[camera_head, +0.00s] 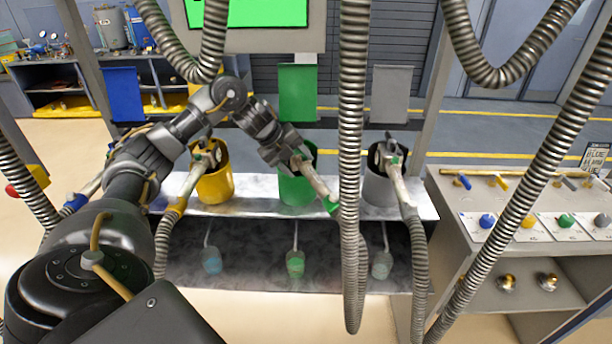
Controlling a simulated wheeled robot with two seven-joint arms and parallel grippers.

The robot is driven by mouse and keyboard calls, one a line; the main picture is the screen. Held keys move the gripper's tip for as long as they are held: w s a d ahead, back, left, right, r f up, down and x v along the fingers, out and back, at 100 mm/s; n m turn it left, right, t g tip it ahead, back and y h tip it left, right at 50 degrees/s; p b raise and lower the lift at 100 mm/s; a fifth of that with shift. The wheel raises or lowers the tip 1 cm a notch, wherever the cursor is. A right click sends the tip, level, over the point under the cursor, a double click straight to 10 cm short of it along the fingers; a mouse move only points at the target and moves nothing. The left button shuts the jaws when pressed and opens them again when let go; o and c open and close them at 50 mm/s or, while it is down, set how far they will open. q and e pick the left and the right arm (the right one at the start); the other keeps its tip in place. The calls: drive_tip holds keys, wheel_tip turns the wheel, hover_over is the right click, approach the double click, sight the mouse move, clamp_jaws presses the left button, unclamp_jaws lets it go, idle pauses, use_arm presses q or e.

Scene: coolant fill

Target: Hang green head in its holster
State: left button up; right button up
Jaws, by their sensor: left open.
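The green head (316,181) is a pale handle with a green collar at its lower right end, beside a hanging metal hose. Its upper end is at the mouth of the green holster (297,190), a cup below a green panel, and the handle slants out over the front rim. How deep the head sits is hidden by my gripper. My left gripper (295,158) is open at the head's upper end, just above the holster. Whether its fingers touch the head I cannot tell. My right gripper is not in view.
A yellow holster (216,186) and a grey holster (379,190) stand on either side, each with a head in it. Metal hoses hang in front, one close right of the green head (350,130). A bench with coloured knobs (487,221) stands at right.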

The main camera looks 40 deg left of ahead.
use_arm(q)
drive_tip(key=shift+v, duration=1.55)
drive_tip(key=shift+f, duration=0.1)
